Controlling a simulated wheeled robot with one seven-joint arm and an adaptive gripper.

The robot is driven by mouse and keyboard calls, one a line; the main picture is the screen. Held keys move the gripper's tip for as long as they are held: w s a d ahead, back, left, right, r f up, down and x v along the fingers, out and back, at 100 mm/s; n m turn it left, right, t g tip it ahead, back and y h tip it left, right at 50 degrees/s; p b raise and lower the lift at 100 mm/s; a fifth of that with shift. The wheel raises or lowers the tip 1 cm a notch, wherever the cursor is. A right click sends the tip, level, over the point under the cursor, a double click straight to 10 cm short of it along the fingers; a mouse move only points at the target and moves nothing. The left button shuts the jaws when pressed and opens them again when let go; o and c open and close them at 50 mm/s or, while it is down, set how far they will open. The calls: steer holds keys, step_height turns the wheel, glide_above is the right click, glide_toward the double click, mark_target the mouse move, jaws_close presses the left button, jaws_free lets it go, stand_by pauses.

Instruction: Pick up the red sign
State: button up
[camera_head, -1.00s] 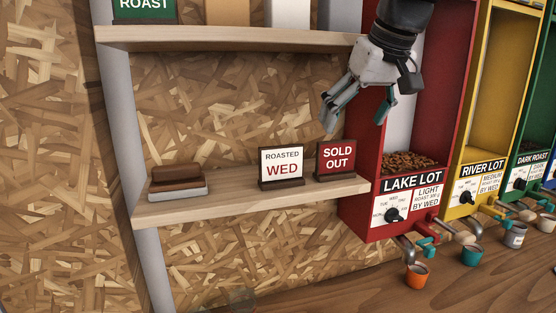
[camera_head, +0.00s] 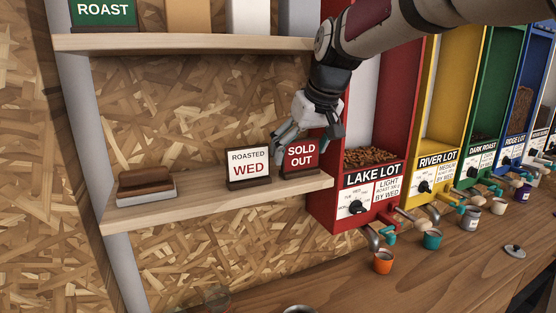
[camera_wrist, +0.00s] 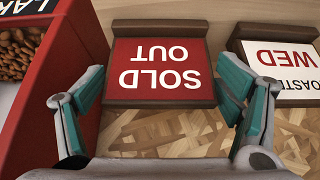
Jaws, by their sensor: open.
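The red sign (camera_head: 301,155) reads "SOLD OUT" and stands in a dark wooden base at the right end of the lower shelf. In the wrist view the red sign (camera_wrist: 161,70) appears upside down, between my fingers. My gripper (camera_head: 305,148) is open and reaches down over the sign from above, with its fingers at either side. In the wrist view my gripper (camera_wrist: 158,108) has teal-padded fingers left and right of the sign's lower picture edge. A gap shows at the left finger; the right finger is very close to the sign, and I cannot tell if it touches.
A white "ROASTED WED" sign (camera_head: 248,166) stands just left of the red sign. The red LAKE LOT dispenser (camera_head: 324,190) is close on the right. A brown block on a grey base (camera_head: 147,188) lies at the shelf's left. The upper shelf (camera_head: 190,43) is overhead.

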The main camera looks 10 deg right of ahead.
steer(key=c, duration=0.9)
steer(key=shift+r, duration=0.1)
steer(key=shift+c, duration=0.2)
